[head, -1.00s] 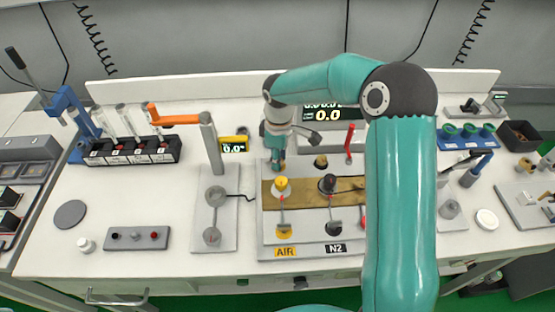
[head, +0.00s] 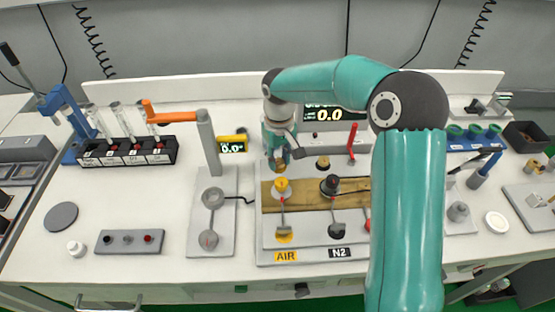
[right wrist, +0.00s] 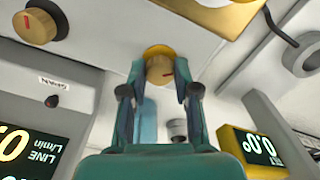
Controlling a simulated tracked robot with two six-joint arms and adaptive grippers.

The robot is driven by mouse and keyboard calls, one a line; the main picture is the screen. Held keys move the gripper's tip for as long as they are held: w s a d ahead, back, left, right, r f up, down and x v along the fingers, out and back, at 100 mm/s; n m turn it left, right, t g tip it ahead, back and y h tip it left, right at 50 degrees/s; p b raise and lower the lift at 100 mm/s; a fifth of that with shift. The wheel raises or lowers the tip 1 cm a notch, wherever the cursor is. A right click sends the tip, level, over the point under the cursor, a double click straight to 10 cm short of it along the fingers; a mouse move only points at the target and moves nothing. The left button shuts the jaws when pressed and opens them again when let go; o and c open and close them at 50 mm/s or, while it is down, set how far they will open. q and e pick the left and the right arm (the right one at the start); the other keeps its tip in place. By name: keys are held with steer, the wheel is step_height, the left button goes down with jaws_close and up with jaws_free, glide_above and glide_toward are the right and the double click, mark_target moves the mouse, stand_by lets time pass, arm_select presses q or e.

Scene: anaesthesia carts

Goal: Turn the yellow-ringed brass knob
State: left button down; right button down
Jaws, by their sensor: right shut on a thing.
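The yellow-ringed brass knob (right wrist: 160,70) sits in the upper middle of the right wrist view, with a red mark on its face and a yellow ring (right wrist: 157,50) behind it. My right gripper (right wrist: 158,80) has one finger on each side of the knob and is shut on it. In the head view my right gripper (head: 279,162) reaches down at the back left of the AIR/N2 panel (head: 305,256), and its fingers largely hide the knob. My left gripper is not in view.
A second brass knob (head: 322,163) stands just right of the gripper. A yellow knob (head: 281,186) and a black knob (head: 330,186) stand in front. A grey post with an orange lever (head: 208,140) and a small yellow-framed display (head: 232,145) are to the left.

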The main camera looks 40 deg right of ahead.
mark_target(279, 161)
steer(key=shift+w+r, duration=0.1)
stand_by(0.4)
steer(key=c, duration=0.8)
jaws_free()
steer(key=shift+c, duration=0.2)
step_height(279, 161, up, 12)
